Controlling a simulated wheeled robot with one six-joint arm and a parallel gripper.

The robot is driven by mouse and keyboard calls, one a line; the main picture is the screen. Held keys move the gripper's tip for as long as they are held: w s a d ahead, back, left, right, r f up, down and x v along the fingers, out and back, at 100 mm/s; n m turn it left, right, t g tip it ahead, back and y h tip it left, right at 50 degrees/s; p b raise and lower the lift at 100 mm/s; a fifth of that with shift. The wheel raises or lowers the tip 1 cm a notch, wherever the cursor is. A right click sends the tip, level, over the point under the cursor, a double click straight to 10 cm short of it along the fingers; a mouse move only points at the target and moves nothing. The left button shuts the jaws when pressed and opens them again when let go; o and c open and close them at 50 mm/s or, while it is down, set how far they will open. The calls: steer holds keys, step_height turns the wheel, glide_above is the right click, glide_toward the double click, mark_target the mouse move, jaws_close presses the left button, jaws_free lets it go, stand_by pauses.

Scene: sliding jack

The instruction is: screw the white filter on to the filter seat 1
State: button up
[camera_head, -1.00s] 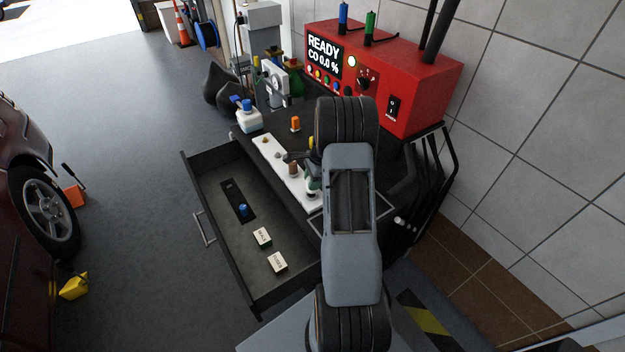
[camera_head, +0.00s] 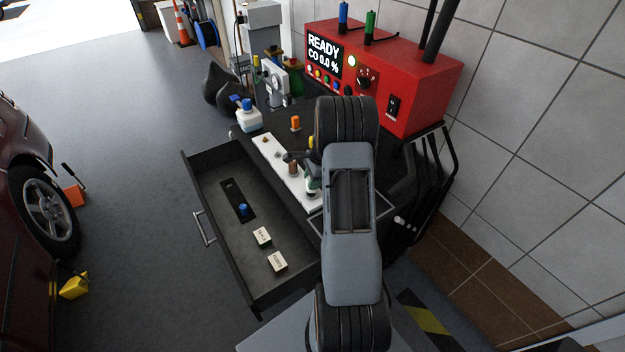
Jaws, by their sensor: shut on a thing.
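A long white plate (camera_head: 267,149) lies along the front edge of the dark cart top. Small yellowish fittings (camera_head: 277,154) and a brown cylinder (camera_head: 292,168) stand on it. I cannot read which is filter seat 1. My gripper (camera_head: 296,157) shows as a small dark shape over the plate, mostly hidden behind my own arm. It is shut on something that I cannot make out. A small white and green part (camera_head: 312,182) shows beside my arm; I cannot tell what it is. I cannot pick out the white filter with certainty.
An open drawer (camera_head: 215,235) holds a blue-topped piece (camera_head: 243,209) and two labelled blocks (camera_head: 262,237). A white bottle (camera_head: 248,119) and an orange knob (camera_head: 295,123) are on the cart top. A red analyser (camera_head: 425,80) stands behind.

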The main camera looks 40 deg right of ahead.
steer(key=shift+d+b+x, duration=0.2)
steer(key=shift+b+x, duration=0.45)
steer(key=shift+x, duration=0.25)
steer(key=shift+s+f, duration=0.1)
steer(key=m+t, duration=0.1)
steer(key=m, duration=0.3)
steer(key=shift+s, duration=0.1)
steer(key=m+h, duration=0.1)
steer(key=m, duration=0.2)
steer(key=shift+a+m+t, duration=0.1)
steer(key=shift+m+t, duration=0.2)
steer(key=shift+m, duration=0.1)
steer(key=m+h, duration=0.1)
steer(key=m, duration=0.3)
steer(key=shift+f+m, duration=0.1)
steer(key=shift+m, duration=0.2)
steer(key=m+h, duration=0.1)
steer(key=m, duration=0.3)
steer(key=shift+a+f+m, duration=0.1)
steer(key=shift+m, duration=0.3)
steer(key=o, duration=1)
